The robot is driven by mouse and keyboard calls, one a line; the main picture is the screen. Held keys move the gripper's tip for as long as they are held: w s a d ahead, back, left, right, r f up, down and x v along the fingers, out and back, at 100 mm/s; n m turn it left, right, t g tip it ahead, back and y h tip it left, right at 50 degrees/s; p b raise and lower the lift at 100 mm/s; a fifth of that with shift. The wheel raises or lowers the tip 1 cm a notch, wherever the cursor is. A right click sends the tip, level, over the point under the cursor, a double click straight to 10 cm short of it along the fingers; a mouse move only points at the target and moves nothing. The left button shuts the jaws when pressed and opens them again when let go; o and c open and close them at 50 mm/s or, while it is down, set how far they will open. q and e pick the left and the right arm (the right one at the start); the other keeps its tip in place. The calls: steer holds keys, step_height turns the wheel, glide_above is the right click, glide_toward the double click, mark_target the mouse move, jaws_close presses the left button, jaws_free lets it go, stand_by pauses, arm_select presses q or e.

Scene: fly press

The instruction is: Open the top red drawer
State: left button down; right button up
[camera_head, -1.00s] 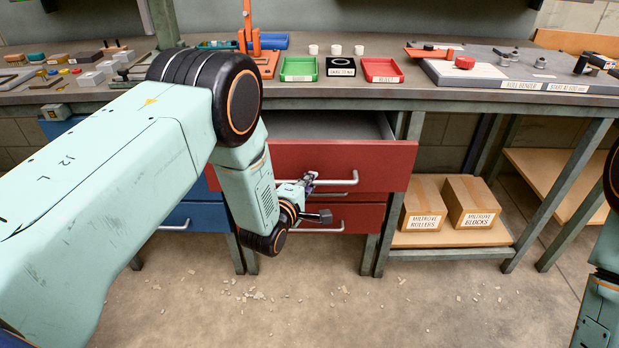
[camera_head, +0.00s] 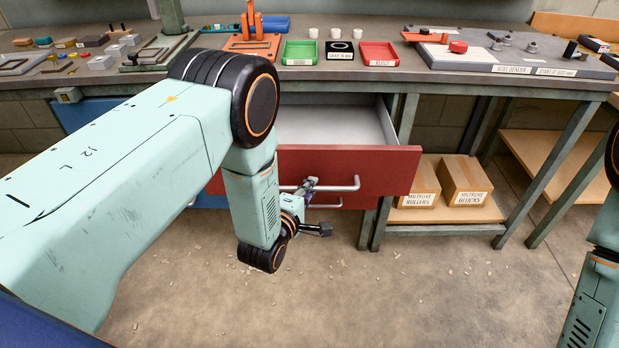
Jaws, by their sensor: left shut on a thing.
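The top red drawer (camera_head: 385,170) is pulled out from under the workbench, and its pale, empty-looking inside shows behind the front. A light bar handle (camera_head: 340,187) runs across its front. My left gripper (camera_head: 309,184) is shut on this handle near its left part; my arm hides the left side of the drawer front. The lower red drawer (camera_head: 350,202) is mostly hidden beneath the top one. Of my right arm only links show at the right edge; its gripper is out of view.
Two cardboard boxes (camera_head: 465,183) sit on a low shelf at right. The floor before the drawer is clear apart from scraps.

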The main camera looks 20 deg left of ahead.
arm_select(q)
steer(key=shift+s+d+p, duration=0.25)
steer(key=shift+s+p, duration=0.1)
steer(key=shift+s, duration=0.7)
steer(key=c, duration=1.4)
jaws_free()
steer(key=shift+o, duration=0.2)
steer(key=shift+s, duration=0.1)
steer(key=v, duration=1.2)
steer(key=shift+w, duration=0.2)
